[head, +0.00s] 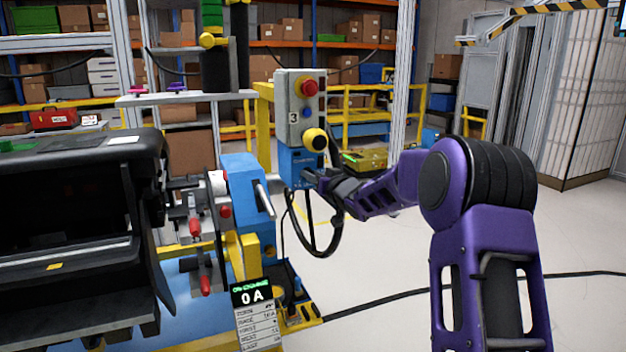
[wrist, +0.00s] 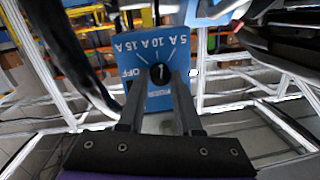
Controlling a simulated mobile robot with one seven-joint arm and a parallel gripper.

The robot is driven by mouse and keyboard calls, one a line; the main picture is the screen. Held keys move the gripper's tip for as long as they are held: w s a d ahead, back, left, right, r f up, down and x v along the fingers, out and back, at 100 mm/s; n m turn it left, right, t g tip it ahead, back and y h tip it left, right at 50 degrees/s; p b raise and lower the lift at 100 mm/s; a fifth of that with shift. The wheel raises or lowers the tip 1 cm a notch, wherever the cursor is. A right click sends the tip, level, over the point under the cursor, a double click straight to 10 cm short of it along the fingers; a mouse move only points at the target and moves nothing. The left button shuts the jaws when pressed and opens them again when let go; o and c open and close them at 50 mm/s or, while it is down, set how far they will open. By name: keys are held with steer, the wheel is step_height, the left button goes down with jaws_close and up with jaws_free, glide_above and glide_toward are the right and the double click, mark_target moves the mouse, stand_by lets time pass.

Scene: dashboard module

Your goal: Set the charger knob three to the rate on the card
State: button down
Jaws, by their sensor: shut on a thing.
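The blue charger box (head: 298,160) sits under a grey control box marked 3. In the wrist view its blue dial face (wrist: 182,98) shows upside down, with marks OFF, 5 A, 10 A and 15 A. The black knob (wrist: 160,73) is at the dial's centre with a small white pointer; I cannot tell exactly which mark it faces. My gripper (wrist: 159,80) is shut on the knob, one finger on each side. In the head view my gripper (head: 318,180) hides the knob.
The grey control box (head: 293,120) has a red button and a black knob on yellow. A black cable loop (head: 315,250) hangs below the charger. A blue clamp fixture (head: 245,190) and dark dashboard module (head: 75,240) stand to the left. The floor at right is mostly clear.

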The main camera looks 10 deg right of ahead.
steer(key=shift+n+b, duration=0.35)
steer(key=shift+n, duration=0.65)
steer(key=c, duration=0.6)
jaws_free()
